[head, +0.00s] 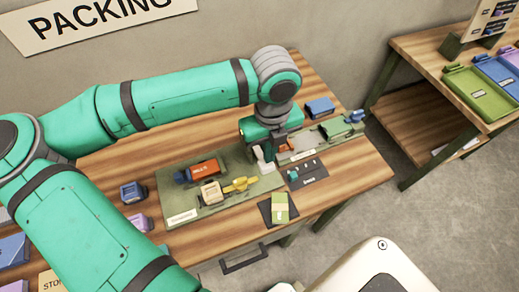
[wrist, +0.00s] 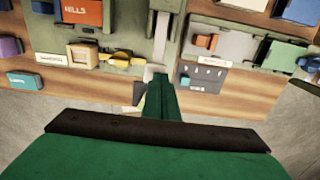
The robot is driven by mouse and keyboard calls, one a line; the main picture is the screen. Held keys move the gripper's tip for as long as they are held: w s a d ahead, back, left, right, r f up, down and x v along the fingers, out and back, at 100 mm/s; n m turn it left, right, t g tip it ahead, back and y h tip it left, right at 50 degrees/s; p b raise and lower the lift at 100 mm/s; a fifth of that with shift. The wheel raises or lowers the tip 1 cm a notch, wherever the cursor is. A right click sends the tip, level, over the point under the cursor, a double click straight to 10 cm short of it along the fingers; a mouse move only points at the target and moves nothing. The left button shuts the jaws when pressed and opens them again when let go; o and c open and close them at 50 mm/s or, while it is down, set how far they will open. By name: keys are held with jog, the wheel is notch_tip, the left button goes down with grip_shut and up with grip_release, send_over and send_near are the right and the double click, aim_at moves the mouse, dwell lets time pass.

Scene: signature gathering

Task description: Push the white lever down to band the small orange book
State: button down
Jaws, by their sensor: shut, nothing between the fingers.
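The white lever (wrist: 160,38) shows upright in the wrist view, between two grey-green stations; its pale lower end lies just beyond my fingertips. In the head view the white lever (head: 263,159) stands just below my gripper (head: 268,142). My gripper (wrist: 161,82) is shut and empty, with its fingertips close to the lever's foot; I cannot tell whether they touch. A larger orange block marked KELLS (wrist: 81,11) sits on the left station.
A yellow piece (head: 238,185) and a tan block (head: 211,192) lie on the left station. A dark mat (head: 306,172) with small pieces lies right of the lever. A green-and-blue device (head: 340,125) stands farther right. A yellow-green card (head: 280,206) lies near the front edge.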

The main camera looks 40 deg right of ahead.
aim_at(269, 165)
jog(key=shift+f, duration=1.9)
dwell(0.5)
jog(key=shift+f, duration=1.2)
dwell(0.6)
jog(key=shift+w+r, duration=0.1)
jog(key=shift+r, duration=4.45)
